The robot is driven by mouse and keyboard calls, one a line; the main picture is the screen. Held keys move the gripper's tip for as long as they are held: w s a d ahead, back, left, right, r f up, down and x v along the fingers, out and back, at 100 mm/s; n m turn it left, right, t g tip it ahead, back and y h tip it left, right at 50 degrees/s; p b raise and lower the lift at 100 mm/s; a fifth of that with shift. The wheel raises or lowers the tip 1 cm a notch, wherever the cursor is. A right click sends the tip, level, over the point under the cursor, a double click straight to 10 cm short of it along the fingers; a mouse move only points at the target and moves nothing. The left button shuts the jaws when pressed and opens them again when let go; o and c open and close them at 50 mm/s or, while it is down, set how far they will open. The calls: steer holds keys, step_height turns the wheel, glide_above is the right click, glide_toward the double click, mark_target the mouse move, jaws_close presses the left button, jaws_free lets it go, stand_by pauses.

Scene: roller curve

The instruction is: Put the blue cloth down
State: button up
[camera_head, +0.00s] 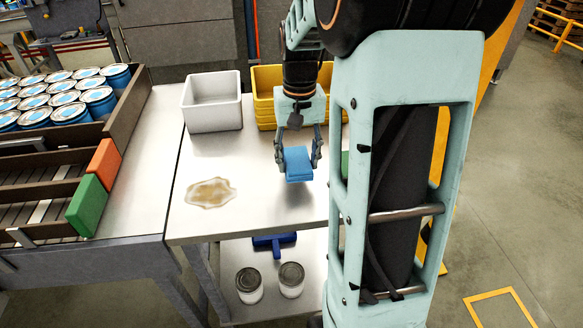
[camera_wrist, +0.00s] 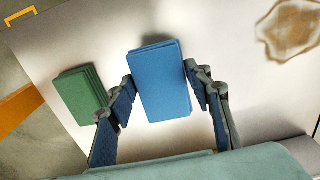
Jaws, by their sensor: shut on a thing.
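The blue cloth (camera_head: 298,164) is a folded rectangular stack, held above the metal table (camera_head: 245,222). My gripper (camera_head: 298,158) is shut on it, with one finger on each side. In the wrist view the cloth (camera_wrist: 160,82) sits between the two fingertips (camera_wrist: 161,88). A soft shadow lies on the table below and beside the cloth, so it appears to be off the surface. How high it hangs is hard to tell.
A brown spill (camera_head: 211,192) lies left of my gripper. A green folded stack (camera_wrist: 80,95) lies beside the cloth. A white bin (camera_head: 212,103) and yellow bins (camera_head: 263,100) stand behind. Cans (camera_head: 249,285) and a blue tool (camera_head: 274,241) are on the shelf below.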

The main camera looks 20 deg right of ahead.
mark_target(297, 161)
steer(key=shift+f+b, duration=0.3)
steer(key=shift+f, duration=0.15)
steer(key=f+b, duration=0.1)
steer(key=f, duration=0.1)
steer(key=shift+w+f+b, duration=0.3)
steer(key=shift+w+b, duration=0.05)
steer(key=shift+b, duration=0.05)
steer(key=shift+s+f, duration=0.1)
steer(key=shift+f, duration=0.05)
steer(key=shift+f, duration=0.1)
steer(key=shift+f+b, duration=0.15)
steer(key=shift+b, duration=0.2)
steer(key=o, duration=1)
